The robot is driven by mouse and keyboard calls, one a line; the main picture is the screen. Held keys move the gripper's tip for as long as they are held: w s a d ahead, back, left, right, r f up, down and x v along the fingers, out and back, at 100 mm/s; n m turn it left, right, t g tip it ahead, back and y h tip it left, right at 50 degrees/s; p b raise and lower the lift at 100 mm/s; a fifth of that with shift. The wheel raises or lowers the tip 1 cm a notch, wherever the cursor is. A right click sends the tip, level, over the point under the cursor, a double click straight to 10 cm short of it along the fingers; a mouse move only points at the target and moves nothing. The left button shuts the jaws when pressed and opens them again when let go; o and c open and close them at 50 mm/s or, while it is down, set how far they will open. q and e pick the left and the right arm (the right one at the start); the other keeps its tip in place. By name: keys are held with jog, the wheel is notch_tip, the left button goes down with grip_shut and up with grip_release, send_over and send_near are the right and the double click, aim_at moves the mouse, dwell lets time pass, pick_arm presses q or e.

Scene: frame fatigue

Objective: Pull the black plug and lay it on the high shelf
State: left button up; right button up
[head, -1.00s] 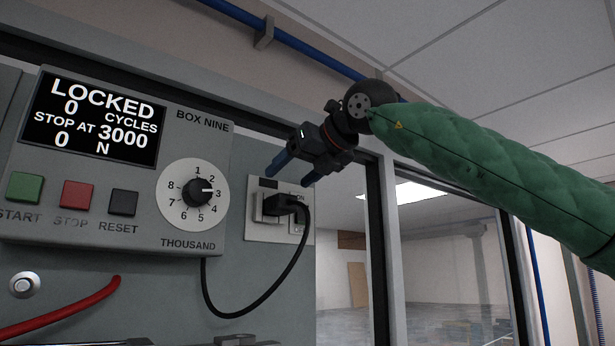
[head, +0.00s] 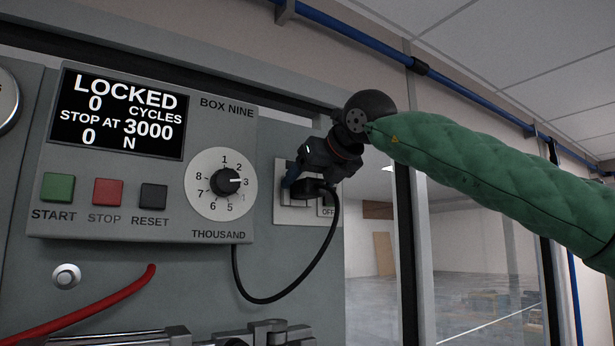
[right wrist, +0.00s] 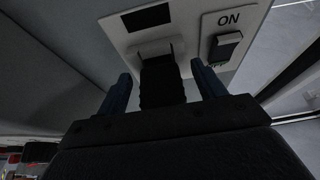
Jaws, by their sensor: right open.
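The black plug (right wrist: 162,86) sits in the socket plate (right wrist: 203,11) and lies between the two blue fingers of my right gripper (right wrist: 160,90) in the right wrist view. The fingers are open, one on each side of the plug, with a gap showing. In the head view my right gripper (head: 305,183) covers most of the plug, and the plug's black cord (head: 290,296) loops down from it. The socket plate (head: 280,212) is partly hidden there. The high shelf cannot be made out. My left gripper is not in view.
A grey control box (head: 150,215) reading LOCKED, with buttons and a dial (head: 228,181), is left of the plug. An ON/OFF rocker switch (right wrist: 224,47) is just right of the plug. A red cable (head: 90,312) and metal clamp parts (head: 265,332) are below.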

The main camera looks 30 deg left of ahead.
jog(key=shift+w+a+f, duration=0.15)
jog(key=shift+a, duration=0.15)
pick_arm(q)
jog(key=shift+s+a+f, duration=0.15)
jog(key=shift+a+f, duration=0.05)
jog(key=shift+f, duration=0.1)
pick_arm(e)
jog(key=c, duration=1.2)
jog(key=shift+o, duration=0.2)
jog(key=shift+d+f, duration=0.1)
jog(key=shift+d, duration=0.05)
jog(key=shift+s+d+b, duration=0.35)
jog(key=shift+d+b, duration=0.3)
jog(key=shift+d, duration=0.1)
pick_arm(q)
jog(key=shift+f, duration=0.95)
pick_arm(e)
jog(key=shift+s+d, duration=0.1)
jog(key=shift+d, duration=0.1)
